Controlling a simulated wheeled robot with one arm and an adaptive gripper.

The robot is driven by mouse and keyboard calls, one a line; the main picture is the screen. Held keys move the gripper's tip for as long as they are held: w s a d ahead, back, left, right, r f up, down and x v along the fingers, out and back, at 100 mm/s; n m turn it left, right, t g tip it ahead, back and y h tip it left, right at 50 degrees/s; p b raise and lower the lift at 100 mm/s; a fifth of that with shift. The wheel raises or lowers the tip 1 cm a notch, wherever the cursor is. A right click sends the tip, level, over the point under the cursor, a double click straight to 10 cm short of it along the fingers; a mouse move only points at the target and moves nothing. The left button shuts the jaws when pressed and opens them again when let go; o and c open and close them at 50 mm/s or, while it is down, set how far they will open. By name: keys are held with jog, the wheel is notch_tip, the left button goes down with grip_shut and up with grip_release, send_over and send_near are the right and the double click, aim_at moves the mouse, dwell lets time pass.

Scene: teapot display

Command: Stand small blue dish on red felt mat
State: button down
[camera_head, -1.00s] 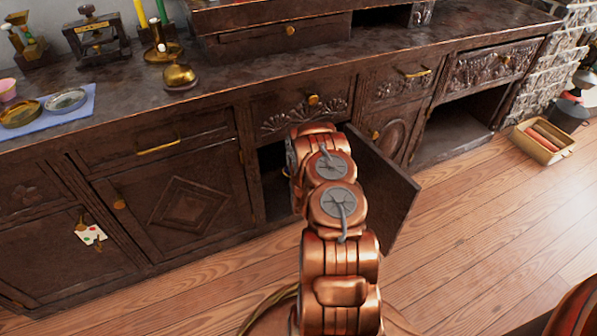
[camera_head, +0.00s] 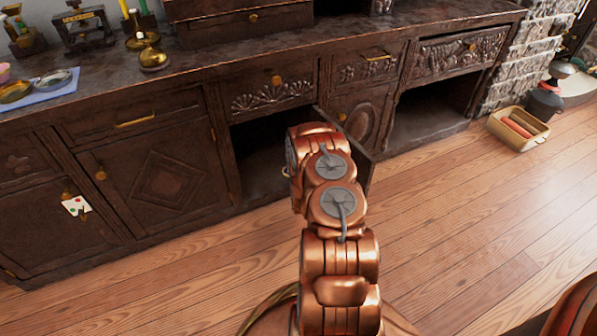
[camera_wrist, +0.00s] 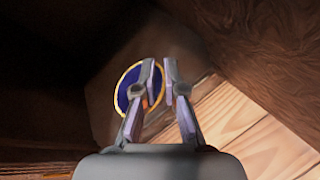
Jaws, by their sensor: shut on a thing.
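In the wrist view, a small dark blue dish (camera_wrist: 123,95) with a gold rim shows at the left finger of my gripper (camera_wrist: 160,68). The dish is seen nearly face on, and the left finger covers part of it. My gripper is closed on the dish, with a narrow gap between the fingers. No red felt mat can be made out in either view.
An open cabinet door (camera_head: 368,165) stands out beside a dark compartment (camera_head: 258,150), partly behind my arm. The counter holds a blue cloth (camera_head: 50,92) with dishes. A box of red rolls (camera_head: 520,128) sits on the floor at right. Wooden floor in front is clear.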

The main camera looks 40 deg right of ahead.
jog(key=w+a+r+n+t+y, duration=0.1)
jog(key=w+a+r+n+y, duration=0.1)
jog(key=a+r, duration=0.9)
jog(key=w+a+r+n+t+y, duration=0.1)
jog(key=w+a+r+n+y, duration=0.2)
jog(key=a+r, duration=0.8)
jog(key=w+a+r+n+t+y, duration=0.1)
jog(key=a+r, duration=1)
jog(key=a, duration=1.1)
jog(key=w+n+y, duration=0.1)
jog(key=w+y, duration=0.1)
jog(key=w, duration=0.1)
jog(key=shift+w+r+n+y, duration=0.3)
jog(key=shift+r+n+y, duration=0.1)
